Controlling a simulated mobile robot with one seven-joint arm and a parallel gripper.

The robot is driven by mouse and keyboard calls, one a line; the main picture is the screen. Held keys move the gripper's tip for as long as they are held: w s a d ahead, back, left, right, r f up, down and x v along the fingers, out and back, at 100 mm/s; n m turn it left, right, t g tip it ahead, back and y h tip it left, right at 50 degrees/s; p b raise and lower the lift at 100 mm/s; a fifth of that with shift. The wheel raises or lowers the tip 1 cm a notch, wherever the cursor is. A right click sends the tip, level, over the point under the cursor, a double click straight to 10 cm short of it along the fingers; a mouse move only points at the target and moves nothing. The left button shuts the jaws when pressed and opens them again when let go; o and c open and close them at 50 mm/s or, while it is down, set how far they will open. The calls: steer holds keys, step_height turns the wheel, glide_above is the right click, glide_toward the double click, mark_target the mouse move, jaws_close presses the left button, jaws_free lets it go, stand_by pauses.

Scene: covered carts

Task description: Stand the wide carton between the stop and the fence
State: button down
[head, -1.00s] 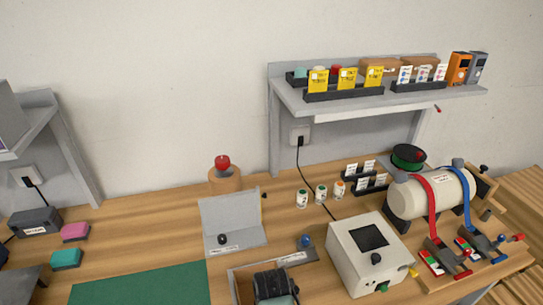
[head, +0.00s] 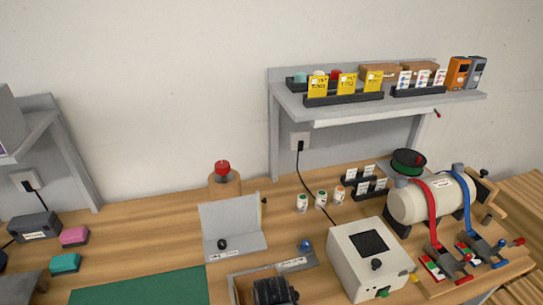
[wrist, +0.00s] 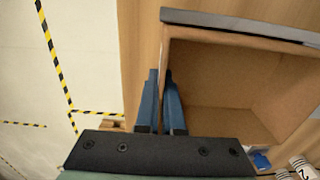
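My gripper shows in the wrist view (wrist: 161,100), with two blue fingers close together and a narrow gap between them. They lie at the left wall of an open, brown-lined box (wrist: 235,85) with a grey edge along its top. The wall runs into the gap; whether the fingers press on it is unclear. I cannot tell which object is the wide carton. A grey angle plate (head: 230,222) stands behind; stop and fence are not clearly identifiable.
A white machine (head: 352,268) stands close on the right, and a strapped tank (head: 412,203) beyond it. A shelf (head: 395,104) holds yellow cartons. The green mat (head: 140,288) at left is clear.

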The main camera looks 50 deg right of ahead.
steer(key=c, duration=1)
jaws_free()
steer(key=shift+o, duration=0.2)
step_height(320, 180, up, 13)
steer(key=shift+f, duration=0.1)
